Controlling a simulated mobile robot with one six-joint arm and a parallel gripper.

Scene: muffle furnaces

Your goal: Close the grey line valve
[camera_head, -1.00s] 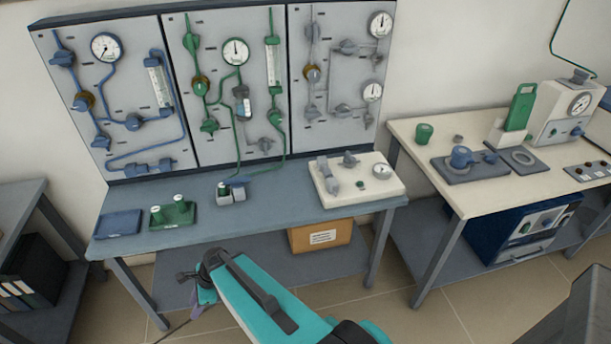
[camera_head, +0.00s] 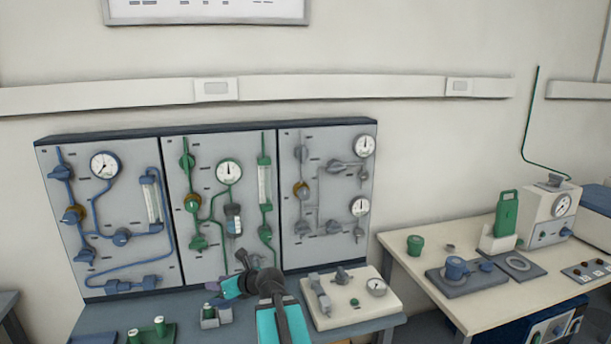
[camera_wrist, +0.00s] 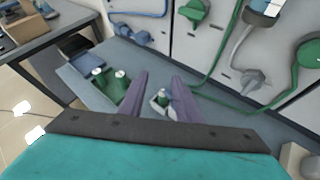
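The right wall panel (camera_head: 343,200) carries grey pipes, several grey valves such as one (camera_head: 333,167) below the upper gauge, and a brass-coloured knob (camera_head: 301,189). My gripper (camera_head: 228,288) is in front of the middle panel's lower part, above the bench. In the wrist view its two purple fingers (camera_wrist: 160,82) are apart with nothing held.
A small grey holder (camera_head: 218,316) with a bottle stands on the bench below my gripper. A green tray with two bottles (camera_head: 158,328) is left of it. A white box with valves and gauge (camera_head: 350,300) stands right of my arm.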

